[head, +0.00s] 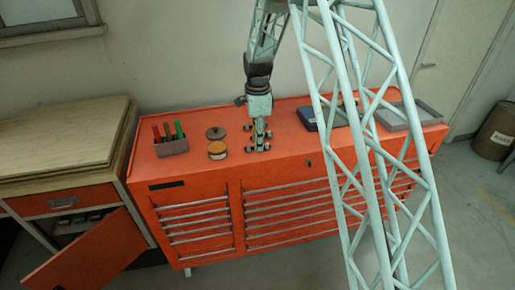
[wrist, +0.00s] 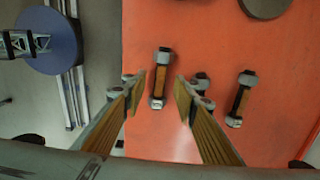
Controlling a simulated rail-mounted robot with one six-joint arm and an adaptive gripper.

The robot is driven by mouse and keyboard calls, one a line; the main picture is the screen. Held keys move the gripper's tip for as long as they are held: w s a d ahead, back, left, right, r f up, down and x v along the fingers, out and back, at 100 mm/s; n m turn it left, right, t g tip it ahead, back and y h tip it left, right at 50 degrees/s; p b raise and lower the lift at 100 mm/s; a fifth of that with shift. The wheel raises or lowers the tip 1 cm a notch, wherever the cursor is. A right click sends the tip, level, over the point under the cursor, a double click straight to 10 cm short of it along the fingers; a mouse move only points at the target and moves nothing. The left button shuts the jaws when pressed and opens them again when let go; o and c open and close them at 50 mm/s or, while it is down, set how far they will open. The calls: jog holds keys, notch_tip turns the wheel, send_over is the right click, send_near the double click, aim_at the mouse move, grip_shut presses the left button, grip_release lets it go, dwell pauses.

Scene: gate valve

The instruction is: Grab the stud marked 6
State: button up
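In the wrist view, my gripper (wrist: 168,85) is open, its two wood-coloured fingers apart. A stud (wrist: 158,78) with grey ends and a brown middle shows in the gap between the fingers, lying on the orange top. I cannot tell whether the fingers are level with it. A second similar stud (wrist: 241,98) lies to the right, outside the right finger. No number is readable on either, so I cannot tell which is marked 6. In the head view, my gripper (head: 259,134) points down at the orange cabinet top, and the studs there are too small to separate from the fingers.
The orange tool cabinet (head: 285,170) carries a pen box (head: 172,147), a yellow-banded round tin (head: 217,152) and a dark disc (head: 216,133) left of my gripper. A blue tray (head: 311,121) and a grey tray (head: 424,113) lie to the right. A wooden bench (head: 60,150) stands left.

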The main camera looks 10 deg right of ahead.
jog(key=shift+f, duration=0.85)
jog(key=shift+c, duration=0.4)
grip_shut()
